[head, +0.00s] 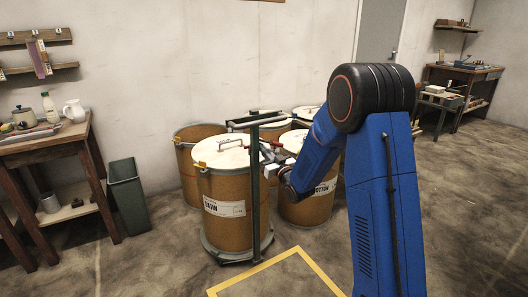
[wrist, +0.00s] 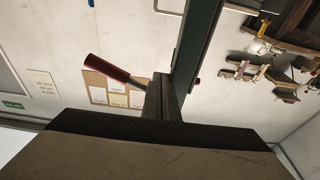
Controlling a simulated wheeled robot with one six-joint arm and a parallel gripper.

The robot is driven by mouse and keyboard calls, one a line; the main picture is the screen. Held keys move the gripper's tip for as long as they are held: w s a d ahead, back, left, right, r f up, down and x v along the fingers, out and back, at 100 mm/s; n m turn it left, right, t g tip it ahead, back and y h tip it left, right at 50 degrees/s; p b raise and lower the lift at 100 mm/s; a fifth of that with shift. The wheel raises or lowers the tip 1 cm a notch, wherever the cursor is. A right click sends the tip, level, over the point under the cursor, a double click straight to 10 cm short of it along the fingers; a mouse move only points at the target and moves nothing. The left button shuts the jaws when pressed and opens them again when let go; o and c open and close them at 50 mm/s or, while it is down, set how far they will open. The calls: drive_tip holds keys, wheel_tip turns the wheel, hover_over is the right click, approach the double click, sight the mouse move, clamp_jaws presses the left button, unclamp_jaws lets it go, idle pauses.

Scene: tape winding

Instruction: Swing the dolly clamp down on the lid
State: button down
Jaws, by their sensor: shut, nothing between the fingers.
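The drum (head: 225,205) labelled "SATIN" stands on the green dolly (head: 256,200), whose upright post rises at the drum's right side. Its pale lid (head: 220,155) lies on top. The dolly clamp's red handle (head: 276,143) shows beside the post, above the lid's right edge. In the wrist view the red handle (wrist: 105,68) slants up and left from a thin metal rod, left of the green post (wrist: 197,45). My gripper (head: 272,170) is right of the post, close to the clamp. Its shut, empty fingers (wrist: 160,97) hide part of the rod; I cannot tell whether they touch it.
Several other drums (head: 193,140) stand close behind and to the right. A wooden bench (head: 50,140) and a dark green bin (head: 128,195) are at the left. A yellow floor outline (head: 270,265) lies in front of the dolly on open floor.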

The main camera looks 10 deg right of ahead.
drive_tip(key=shift+w+a+r+g, duration=0.2)
drive_tip(key=shift+w+r+g, duration=0.1)
drive_tip(key=shift+w+g, duration=0.35)
drive_tip(key=shift+s, duration=0.1)
